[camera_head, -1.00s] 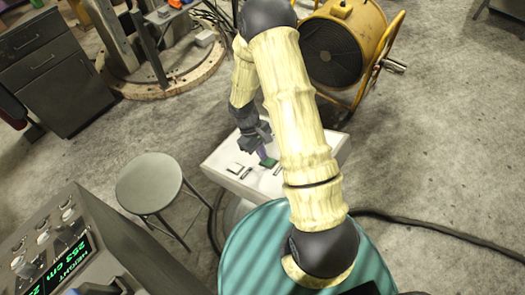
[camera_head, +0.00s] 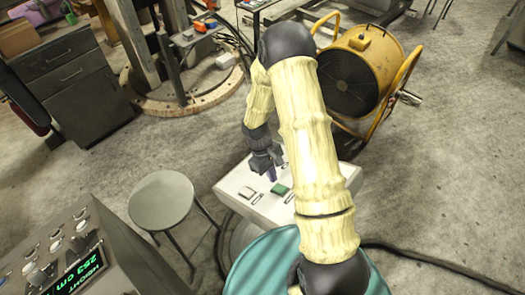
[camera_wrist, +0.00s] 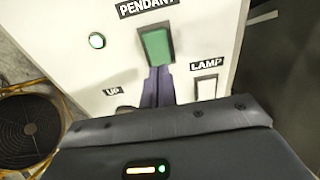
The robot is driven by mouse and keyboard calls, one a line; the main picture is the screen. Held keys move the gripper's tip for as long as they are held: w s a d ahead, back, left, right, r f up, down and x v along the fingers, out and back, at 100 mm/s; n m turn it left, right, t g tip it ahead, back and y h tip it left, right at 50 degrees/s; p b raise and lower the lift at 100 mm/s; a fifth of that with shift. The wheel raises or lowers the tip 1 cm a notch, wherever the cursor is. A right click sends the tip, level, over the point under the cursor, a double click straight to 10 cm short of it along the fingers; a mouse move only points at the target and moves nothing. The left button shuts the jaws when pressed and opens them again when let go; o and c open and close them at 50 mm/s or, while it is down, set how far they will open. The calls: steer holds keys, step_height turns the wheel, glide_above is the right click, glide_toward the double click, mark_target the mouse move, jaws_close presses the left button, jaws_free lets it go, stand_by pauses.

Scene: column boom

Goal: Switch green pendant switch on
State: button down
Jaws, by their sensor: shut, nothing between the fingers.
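The green pendant switch (camera_wrist: 156,44) is a green rocker on a white control box, under the label PENDANT in the wrist view. It also shows on the box top in the head view (camera_head: 281,189). My gripper (camera_wrist: 158,72) is shut and empty, its purple-grey fingertips at the switch's lower edge in the wrist view. I cannot tell whether they touch it. In the head view my gripper (camera_head: 271,177) is just left of the switch. The switch's tilt is hard to tell.
A white LAMP switch (camera_wrist: 206,88) sits right of my fingers; an UP label (camera_wrist: 112,91) is to the left. The white control box (camera_head: 240,202) stands near a grey stool (camera_head: 160,201), a yellow fan (camera_head: 362,55) and a console (camera_head: 110,265).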

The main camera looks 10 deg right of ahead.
steer(key=w+a+f+b+v, duration=0.1)
steer(key=w+b+v, duration=0.1)
steer(key=v, duration=1)
steer(key=shift+a+r, duration=0.2)
steer(key=shift+r, duration=0.05)
steer(key=s+d+r+m+t+y+b, duration=0.1)
steer(key=s+d+r+m+t+y, duration=0.1)
steer(key=s+r+m+t, duration=0.4)
steer(key=s+d+r, duration=0.1)
steer(key=s+r, duration=0.2)
steer(key=s, duration=0.4)
steer(key=shift+s+r+m, duration=0.3)
steer(key=shift+s+m, duration=0.05)
steer(key=shift+m, duration=0.05)
steer(key=shift+d, duration=0.2)
